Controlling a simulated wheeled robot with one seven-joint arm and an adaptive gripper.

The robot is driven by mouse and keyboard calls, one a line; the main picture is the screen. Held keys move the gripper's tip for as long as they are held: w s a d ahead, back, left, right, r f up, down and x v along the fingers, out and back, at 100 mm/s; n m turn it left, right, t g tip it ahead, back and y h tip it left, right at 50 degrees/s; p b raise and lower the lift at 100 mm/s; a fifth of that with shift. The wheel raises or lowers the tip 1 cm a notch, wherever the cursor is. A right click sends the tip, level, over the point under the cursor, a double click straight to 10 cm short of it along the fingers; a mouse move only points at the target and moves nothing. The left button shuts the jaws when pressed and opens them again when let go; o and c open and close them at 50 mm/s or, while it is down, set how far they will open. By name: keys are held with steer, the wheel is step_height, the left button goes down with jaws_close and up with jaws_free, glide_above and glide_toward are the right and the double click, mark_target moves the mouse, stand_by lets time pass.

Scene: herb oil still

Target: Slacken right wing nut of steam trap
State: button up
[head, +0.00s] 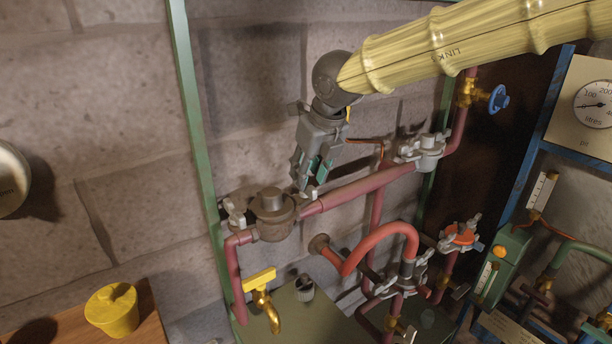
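A round brown-grey body with a domed cap (272,203), which looks like the steam trap, sits in the red pipe run at centre left. A clamp with a wing nut (236,216) is on its left side. On its right side, the wing nut (308,194) shows as a small pale piece at the pipe joint, partly hidden by my fingers. My gripper (306,183) points down just above this right joint, its fingertips at or very close to the wing nut. Contact and the finger gap cannot be made out.
Another clamped grey fitting (427,150) is up right on the pipe (360,187). Below are a yellow-handled tap (262,285) and a curved red pipe (390,232). A green frame post (193,100) stands left. A yellow pot (112,310) is on a wooden surface.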

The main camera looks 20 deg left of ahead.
steer(key=shift+a+f, duration=0.25)
steer(key=shift+f, duration=0.25)
steer(key=shift+a+f, duration=0.2)
steer(key=shift+f, duration=0.3)
steer(key=shift+w+f, duration=0.2)
steer(key=shift+f, duration=0.1)
steer(key=shift+s+r, duration=0.1)
steer(key=shift+c, duration=0.9)
jaws_close()
